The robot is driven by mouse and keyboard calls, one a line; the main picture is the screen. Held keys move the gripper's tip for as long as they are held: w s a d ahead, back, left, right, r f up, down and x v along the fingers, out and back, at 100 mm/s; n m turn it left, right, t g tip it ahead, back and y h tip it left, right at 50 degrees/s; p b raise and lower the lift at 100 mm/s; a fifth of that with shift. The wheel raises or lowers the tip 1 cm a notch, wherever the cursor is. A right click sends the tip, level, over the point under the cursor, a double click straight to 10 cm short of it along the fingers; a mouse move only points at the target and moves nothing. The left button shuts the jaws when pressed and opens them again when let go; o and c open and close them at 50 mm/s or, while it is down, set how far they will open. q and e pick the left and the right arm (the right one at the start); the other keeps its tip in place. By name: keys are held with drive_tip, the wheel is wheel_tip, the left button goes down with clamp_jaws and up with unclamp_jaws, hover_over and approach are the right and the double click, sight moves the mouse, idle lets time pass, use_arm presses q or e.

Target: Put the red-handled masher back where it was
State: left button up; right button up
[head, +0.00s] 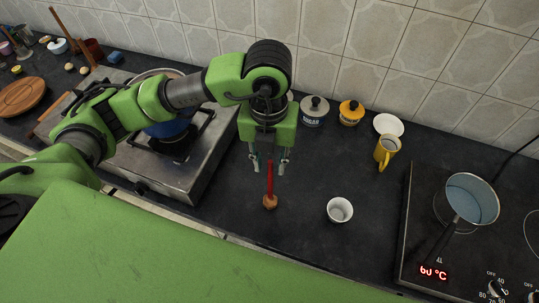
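The red-handled masher (270,181) is upright on the dark counter, its brown head (270,202) at the bottom. My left gripper (270,163) points down over it from behind. Its two fingers are apart, one on each side of the upper red handle, with visible gaps to it. The top of the handle is partly hidden by the gripper. My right gripper is not in the head view.
A white cup (340,219) stands to the right. Canisters (314,111), a yellow mug (386,151) and a white saucer (388,125) are behind. A gas stove (212,162) is left; a hob with a saucepan (471,200) is right. The counter around the masher is clear.

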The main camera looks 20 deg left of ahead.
use_arm(q)
drive_tip(key=shift+r+b, duration=0.35)
drive_tip(key=shift+r, duration=1.7)
drive_tip(key=shift+s, duration=0.1)
